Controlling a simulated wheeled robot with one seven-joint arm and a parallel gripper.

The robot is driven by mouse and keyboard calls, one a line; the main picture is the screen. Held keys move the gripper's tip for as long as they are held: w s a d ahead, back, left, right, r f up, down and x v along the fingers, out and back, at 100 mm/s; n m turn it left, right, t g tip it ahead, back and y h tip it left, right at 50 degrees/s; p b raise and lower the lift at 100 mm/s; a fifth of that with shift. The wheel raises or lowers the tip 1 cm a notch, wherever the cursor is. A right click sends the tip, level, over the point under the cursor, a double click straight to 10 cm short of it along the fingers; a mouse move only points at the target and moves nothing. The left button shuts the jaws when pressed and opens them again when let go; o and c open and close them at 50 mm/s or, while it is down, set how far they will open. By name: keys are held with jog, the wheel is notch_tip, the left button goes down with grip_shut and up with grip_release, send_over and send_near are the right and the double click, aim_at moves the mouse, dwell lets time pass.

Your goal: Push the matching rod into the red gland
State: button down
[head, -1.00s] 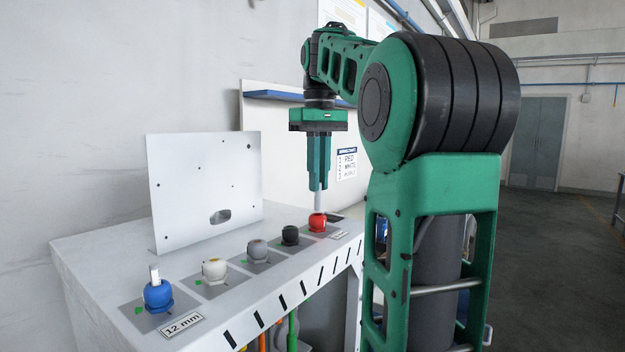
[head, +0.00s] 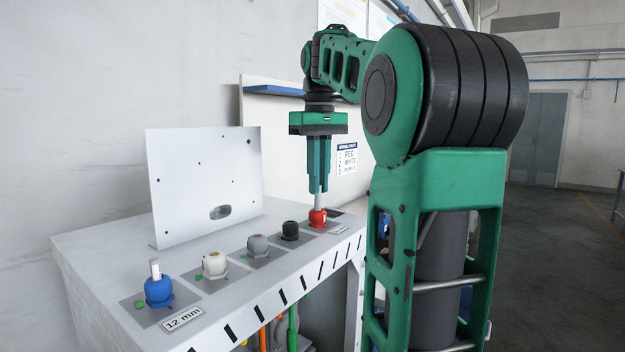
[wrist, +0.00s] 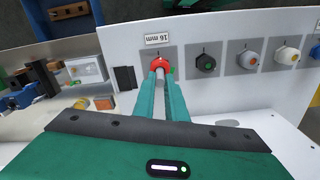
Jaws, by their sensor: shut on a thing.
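The red gland (head: 317,217) sits at the far right end of a row of glands on the white bench; it also shows in the wrist view (wrist: 162,63). My gripper (head: 318,188) points straight down above it, shut on a light grey rod (head: 318,199). The rod's lower end meets the top of the red gland; how deep it sits inside cannot be told. In the wrist view the rod (wrist: 159,76) runs from between my teal fingers to the gland. A label next to the gland reads 16 mm (wrist: 158,39).
Black (head: 290,231), grey (head: 257,245), white (head: 215,265) and blue (head: 158,291) glands line the bench front. A pale rod (head: 155,269) stands in the blue gland, by a 12 mm label (head: 183,319). An upright white panel (head: 205,185) stands behind the row.

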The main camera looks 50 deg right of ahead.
jog(key=shift+f, duration=1.45)
jog(key=c, duration=1.7)
grip_release()
notch_tip(320, 180, up, 11)
jog(key=shift+w+f, duration=0.1)
jog(key=shift+f, duration=0.05)
